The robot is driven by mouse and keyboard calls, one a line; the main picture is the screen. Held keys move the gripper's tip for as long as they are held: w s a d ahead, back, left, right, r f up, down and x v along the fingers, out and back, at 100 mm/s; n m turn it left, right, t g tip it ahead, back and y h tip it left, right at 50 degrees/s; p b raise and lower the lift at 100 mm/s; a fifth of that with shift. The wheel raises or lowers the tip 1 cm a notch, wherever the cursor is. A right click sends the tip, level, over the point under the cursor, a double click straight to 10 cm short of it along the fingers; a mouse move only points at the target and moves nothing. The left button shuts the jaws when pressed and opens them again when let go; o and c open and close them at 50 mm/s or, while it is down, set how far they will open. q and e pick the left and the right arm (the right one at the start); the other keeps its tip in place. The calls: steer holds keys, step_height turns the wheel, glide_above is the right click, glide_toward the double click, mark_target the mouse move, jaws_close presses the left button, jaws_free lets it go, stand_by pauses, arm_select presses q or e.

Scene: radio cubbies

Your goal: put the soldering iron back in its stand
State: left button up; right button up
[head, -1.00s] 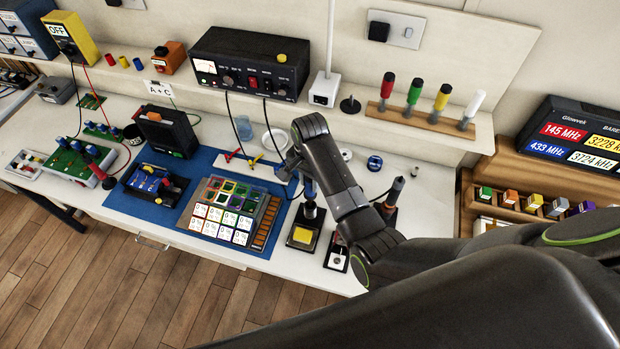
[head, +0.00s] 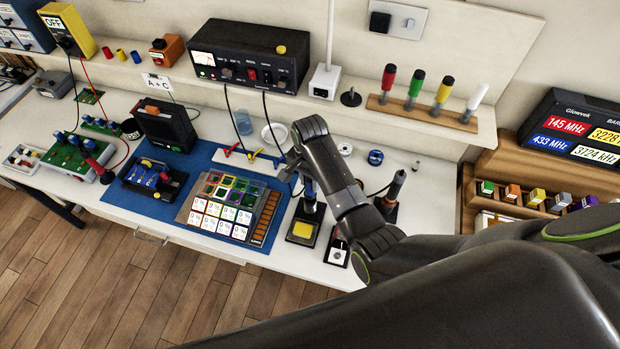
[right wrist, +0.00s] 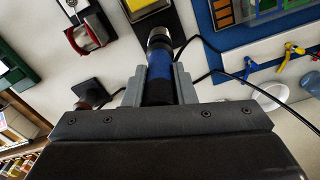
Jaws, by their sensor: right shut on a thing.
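The soldering iron has a blue and black handle (right wrist: 160,72) with a silver collar, seen between the jaws in the right wrist view. My right gripper (right wrist: 158,88) is shut on this handle. A black stand with a yellow sponge (head: 302,231) is directly below the iron. It also shows at the top of the right wrist view (right wrist: 146,6). I cannot tell whether the tip is inside the stand's holder. My left gripper is out of view.
A small black holder (head: 337,252) stands right of the sponge stand. Another corded tool (head: 395,186) stands upright behind my arm. A blue mat (head: 117,202) with a keypad panel (head: 222,205) lies to the left. A shelf with coloured drivers (head: 414,90) is behind.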

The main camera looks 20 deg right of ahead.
steer(key=shift+f+b, duration=0.45)
steer(key=shift+f, duration=0.75)
steer(key=o, duration=1.9)
step_height(320, 180, up, 3)
steer(key=p, duration=0.3)
steer(key=shift+f, duration=0.15)
steer(key=shift+r, duration=3.15)
